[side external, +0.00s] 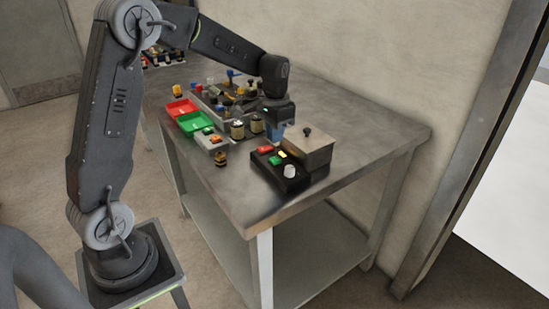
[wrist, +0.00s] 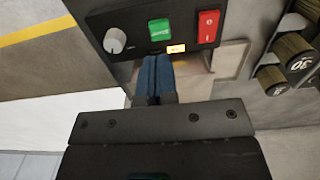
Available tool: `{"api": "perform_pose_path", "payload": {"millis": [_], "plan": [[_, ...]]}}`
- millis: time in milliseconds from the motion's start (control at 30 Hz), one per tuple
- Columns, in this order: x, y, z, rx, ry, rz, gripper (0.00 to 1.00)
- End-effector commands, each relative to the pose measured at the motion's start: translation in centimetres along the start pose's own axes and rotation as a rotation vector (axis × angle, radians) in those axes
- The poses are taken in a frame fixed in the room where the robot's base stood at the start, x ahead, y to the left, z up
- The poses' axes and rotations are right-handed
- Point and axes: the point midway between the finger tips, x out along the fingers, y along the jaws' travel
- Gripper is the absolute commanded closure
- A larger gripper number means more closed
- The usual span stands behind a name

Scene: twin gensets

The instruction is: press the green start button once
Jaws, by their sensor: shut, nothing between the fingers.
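The green start button (wrist: 160,29) sits on a black control panel (wrist: 185,14) in the wrist view, between a white knob (wrist: 115,40) and a red rocker switch (wrist: 208,26). In the side view the green button (side external: 275,160) is small on the black box (side external: 290,184). My gripper (wrist: 157,60) has its blue fingers shut together and empty. In the wrist view its tips appear just below the green button, left of a lit amber indicator (wrist: 176,48). In the side view my gripper (side external: 279,138) is above the back of the box and looks apart from the button.
A lidded metal box (side external: 307,150) stands right behind the control box. The bench (side external: 240,200) is clear at the front. A wall is behind.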

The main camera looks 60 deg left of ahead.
Motion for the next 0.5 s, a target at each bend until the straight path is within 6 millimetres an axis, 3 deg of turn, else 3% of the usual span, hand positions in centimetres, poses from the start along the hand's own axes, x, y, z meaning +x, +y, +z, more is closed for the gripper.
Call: {"api": "perform_pose_path", "payload": {"millis": [500], "plan": [[-4.1,0.0,0.0,0.000,0.002,-0.001,1.00]]}}
